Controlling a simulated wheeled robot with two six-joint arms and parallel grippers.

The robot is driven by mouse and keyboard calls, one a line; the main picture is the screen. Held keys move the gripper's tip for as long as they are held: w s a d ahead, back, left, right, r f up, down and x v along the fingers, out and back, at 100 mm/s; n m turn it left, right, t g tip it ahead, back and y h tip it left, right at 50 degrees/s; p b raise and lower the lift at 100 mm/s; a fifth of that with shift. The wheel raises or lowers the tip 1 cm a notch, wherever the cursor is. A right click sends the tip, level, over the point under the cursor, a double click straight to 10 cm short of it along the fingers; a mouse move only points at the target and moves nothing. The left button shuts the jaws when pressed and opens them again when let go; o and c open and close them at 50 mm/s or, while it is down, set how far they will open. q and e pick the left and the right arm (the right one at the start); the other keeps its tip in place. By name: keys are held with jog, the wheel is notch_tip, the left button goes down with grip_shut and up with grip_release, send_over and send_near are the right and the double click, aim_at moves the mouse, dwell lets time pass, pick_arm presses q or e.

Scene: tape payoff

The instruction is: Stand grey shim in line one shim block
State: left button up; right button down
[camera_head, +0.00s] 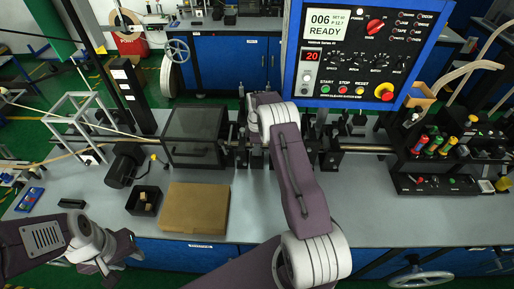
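I cannot pick out the grey shim with certainty. A small dark block (72,203) lies flat on the grey bench at the left. My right arm (294,165) reaches up from the bottom middle over the bench to the machine line. Its gripper is hidden behind the arm, so any grip there is not visible.
A brown flat box (195,208) lies on the bench (400,220). A dark-covered unit (194,137) stands behind it. The blue control panel (345,88) hangs above the line. A rack of coloured-handled tools (432,184) stands at right. The front right bench is clear.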

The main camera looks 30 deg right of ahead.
jog(key=shift+f, duration=0.45)
jog(key=c, duration=1.6)
grip_release()
jog(key=shift+r+b, duration=0.4)
jog(key=shift+r, duration=0.05)
notch_tip(320, 180, up, 8)
jog(key=shift+r+b, duration=0.1)
jog(key=shift+b, duration=0.7)
